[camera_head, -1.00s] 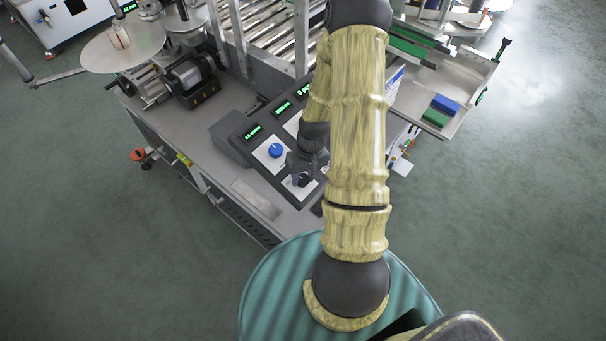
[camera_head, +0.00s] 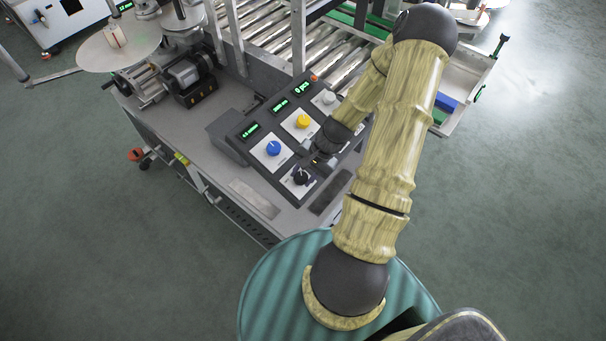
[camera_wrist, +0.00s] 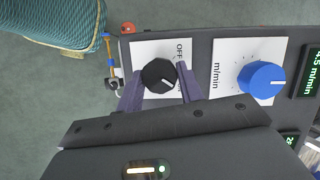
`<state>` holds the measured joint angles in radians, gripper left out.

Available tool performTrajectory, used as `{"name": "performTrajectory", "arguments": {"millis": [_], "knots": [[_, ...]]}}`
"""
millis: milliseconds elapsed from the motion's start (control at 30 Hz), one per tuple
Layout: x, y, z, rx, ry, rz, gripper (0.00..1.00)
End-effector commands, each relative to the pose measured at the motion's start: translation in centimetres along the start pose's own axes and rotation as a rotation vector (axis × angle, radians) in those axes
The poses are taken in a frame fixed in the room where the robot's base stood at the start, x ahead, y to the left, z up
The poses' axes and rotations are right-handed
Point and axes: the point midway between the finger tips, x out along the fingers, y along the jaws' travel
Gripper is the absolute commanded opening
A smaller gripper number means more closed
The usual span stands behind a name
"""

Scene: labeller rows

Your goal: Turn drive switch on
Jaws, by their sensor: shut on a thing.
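The drive switch is a black round knob (camera_wrist: 159,75) with a white pointer line on a white plate (camera_wrist: 150,49). "OFF" is printed to the right of the knob in the wrist view, and the pointer line slants to the lower right; the lettering below "OFF" is partly hidden. My gripper (camera_wrist: 158,82) has its two purple fingers on either side of the knob, shut on it. In the head view the knob (camera_head: 300,177) sits at the panel's near corner, with my wrist (camera_head: 327,160) to its right.
A blue knob (camera_head: 273,148) sits close beside the switch, with a yellow knob (camera_head: 302,121) and a grey knob (camera_head: 328,97) beyond it. Green displays (camera_head: 250,131) line the panel. A roller conveyor (camera_head: 332,57) and uprights stand behind.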

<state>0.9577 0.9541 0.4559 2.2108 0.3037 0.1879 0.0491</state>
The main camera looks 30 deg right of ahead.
Motion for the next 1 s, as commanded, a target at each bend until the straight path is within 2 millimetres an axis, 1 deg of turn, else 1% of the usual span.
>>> {"name": "performTrajectory", "arguments": {"millis": [100,300,800,833,933,1000], "knots": [[-0.03,0.05,-0.14,0.069,0.004,-0.027,0.14],[-0.04,0.05,-0.1,0.139,0.003,-0.052,0.14],[-0.06,0.05,-0.09,0.163,0.003,-0.06,0.14],[-0.06,0.05,-0.09,0.163,0.003,-0.06,0.39],[-0.05,0.06,-0.07,0.163,0.003,-0.06,0.58],[-0.04,0.07,-0.05,0.162,0.002,-0.06,0.59]]}}
